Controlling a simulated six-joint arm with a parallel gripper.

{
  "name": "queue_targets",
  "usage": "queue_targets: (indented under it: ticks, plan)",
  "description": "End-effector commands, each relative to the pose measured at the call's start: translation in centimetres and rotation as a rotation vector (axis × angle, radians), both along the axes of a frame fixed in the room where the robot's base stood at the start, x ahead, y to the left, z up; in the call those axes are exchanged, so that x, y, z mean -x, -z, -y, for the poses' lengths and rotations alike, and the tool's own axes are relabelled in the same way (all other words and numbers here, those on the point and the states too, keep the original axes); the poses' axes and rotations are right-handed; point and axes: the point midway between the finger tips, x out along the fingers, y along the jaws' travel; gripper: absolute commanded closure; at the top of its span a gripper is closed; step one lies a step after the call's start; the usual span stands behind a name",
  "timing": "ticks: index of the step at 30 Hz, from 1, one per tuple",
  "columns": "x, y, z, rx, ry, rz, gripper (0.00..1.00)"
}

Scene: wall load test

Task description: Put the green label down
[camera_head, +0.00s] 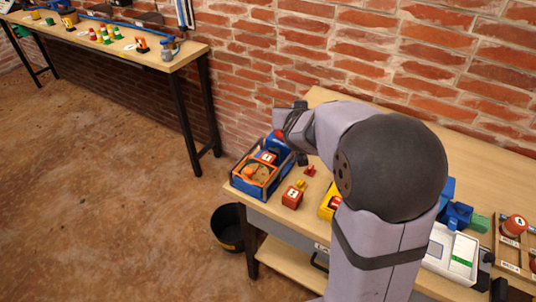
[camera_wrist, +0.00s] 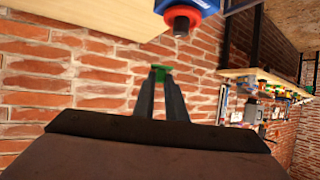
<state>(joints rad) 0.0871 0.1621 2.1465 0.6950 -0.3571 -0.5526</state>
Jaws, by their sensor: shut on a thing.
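My gripper (camera_wrist: 160,78) shows in the wrist view, its two dark fingers close together at the tips. It is shut on the green label (camera_wrist: 161,69), a small green piece seen at the fingertips. The label is held in the air with the brick wall behind it, apart from the table. In the head view my arm reaches over the near table toward the wall. There, my fingertips and the held label cannot be made out.
The near table (camera_head: 473,148) bears a blue crate (camera_head: 240,187) with an orange tray, a red block (camera_head: 292,197), a white tray (camera_head: 438,262) and a wooden rack at right. A black bucket (camera_head: 228,226) stands on the floor. Another table (camera_head: 150,63) with small parts stands at upper left.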

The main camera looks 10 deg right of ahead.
Motion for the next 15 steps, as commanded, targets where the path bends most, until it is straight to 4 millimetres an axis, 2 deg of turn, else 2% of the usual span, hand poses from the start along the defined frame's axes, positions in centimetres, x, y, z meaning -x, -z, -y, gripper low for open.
queue_targets:
  ticks: [6, 15]
  plan:
    - [0.3, -0.8, -2.9, 0.0, -0.127, -0.003, 1.0]
    - [1.1, 0.3, -5.8, 0.002, -0.263, -0.004, 1.0]
